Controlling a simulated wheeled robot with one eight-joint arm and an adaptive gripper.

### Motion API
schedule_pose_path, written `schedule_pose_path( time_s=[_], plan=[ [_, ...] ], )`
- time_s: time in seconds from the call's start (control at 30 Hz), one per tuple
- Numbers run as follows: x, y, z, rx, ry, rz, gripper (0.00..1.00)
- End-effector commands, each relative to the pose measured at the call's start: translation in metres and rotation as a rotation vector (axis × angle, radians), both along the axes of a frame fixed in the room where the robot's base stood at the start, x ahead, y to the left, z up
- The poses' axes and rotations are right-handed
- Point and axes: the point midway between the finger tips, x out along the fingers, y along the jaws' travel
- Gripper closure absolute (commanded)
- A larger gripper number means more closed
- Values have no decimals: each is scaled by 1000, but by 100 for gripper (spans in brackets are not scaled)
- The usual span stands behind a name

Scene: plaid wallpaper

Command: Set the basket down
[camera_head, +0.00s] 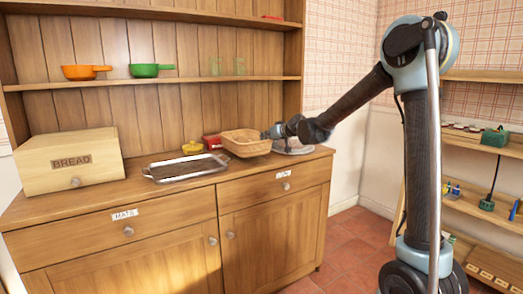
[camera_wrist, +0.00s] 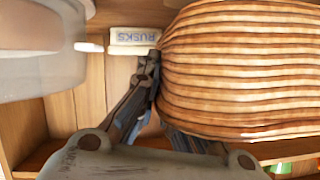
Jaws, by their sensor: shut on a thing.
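The woven tan basket (camera_head: 246,147) is at the right part of the wooden sideboard top (camera_head: 180,188), near its front edge. My gripper (camera_head: 270,133) reaches in from the right and is shut on the basket's right side. In the wrist view the basket (camera_wrist: 235,70) fills the upper right, its ribbed side against the fingers of my gripper (camera_wrist: 160,98). Part of the fingers is hidden behind the basket. I cannot tell whether its base touches the sideboard or is slightly above it.
A metal tray (camera_head: 186,167) lies left of the basket, with a bread box (camera_head: 70,158) beyond. A yellow pot (camera_head: 192,147) and a red item (camera_head: 212,141) stand behind. A grey object (camera_head: 294,149) is right of the basket. A RUSKS box (camera_wrist: 134,36) shows in the wrist view.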

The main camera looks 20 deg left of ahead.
Motion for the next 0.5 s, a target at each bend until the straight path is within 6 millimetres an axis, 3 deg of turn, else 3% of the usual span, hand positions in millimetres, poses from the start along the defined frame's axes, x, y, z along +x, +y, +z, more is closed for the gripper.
schedule_pose_path(
  time_s=[0.33,0.5],
  plan=[
    [0,0,-37,1,0,-1,100],
    [0,-1,-42,1,0,-1,100]
  ],
)
